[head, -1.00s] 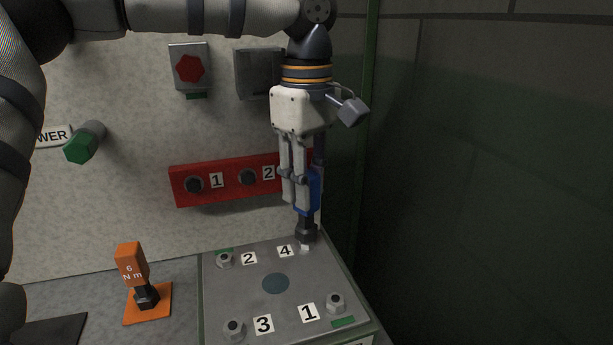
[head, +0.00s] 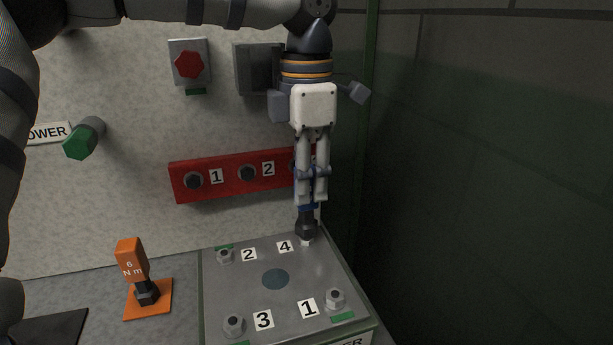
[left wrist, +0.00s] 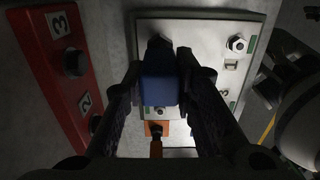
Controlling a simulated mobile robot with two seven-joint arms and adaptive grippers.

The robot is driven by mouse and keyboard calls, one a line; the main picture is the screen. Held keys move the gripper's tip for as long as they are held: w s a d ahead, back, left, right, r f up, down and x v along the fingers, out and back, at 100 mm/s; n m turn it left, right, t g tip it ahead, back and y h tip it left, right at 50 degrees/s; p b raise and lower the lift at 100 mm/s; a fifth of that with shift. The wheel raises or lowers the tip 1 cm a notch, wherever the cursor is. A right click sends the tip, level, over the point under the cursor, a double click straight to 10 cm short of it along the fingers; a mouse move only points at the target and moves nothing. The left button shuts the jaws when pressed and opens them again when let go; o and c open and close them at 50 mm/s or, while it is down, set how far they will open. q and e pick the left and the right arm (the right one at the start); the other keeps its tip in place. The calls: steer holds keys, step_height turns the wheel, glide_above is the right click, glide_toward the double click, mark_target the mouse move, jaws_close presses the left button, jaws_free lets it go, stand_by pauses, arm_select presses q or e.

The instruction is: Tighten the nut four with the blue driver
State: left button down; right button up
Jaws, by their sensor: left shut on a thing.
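My left gripper (head: 310,196) points straight down over the back right corner of the grey plate (head: 315,275). It is shut on the blue driver (head: 306,207), whose dark socket end (head: 306,230) sits over nut four (head: 307,241). The nut is mostly hidden under the socket, beside the label 4 (head: 286,246). In the left wrist view the blue driver (left wrist: 158,80) is held between the two dark fingers. My right gripper is not in view.
Other nuts stand at label 2 (head: 225,256), label 3 (head: 234,325) and label 1 (head: 335,298). An orange driver (head: 131,260) stands on an orange pad to the left. A red rack (head: 230,177) is on the wall behind. A dark wall (head: 490,170) lies to the right.

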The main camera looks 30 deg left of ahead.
arm_select(q)
steer(key=shift+f, duration=0.95)
stand_by(0.3)
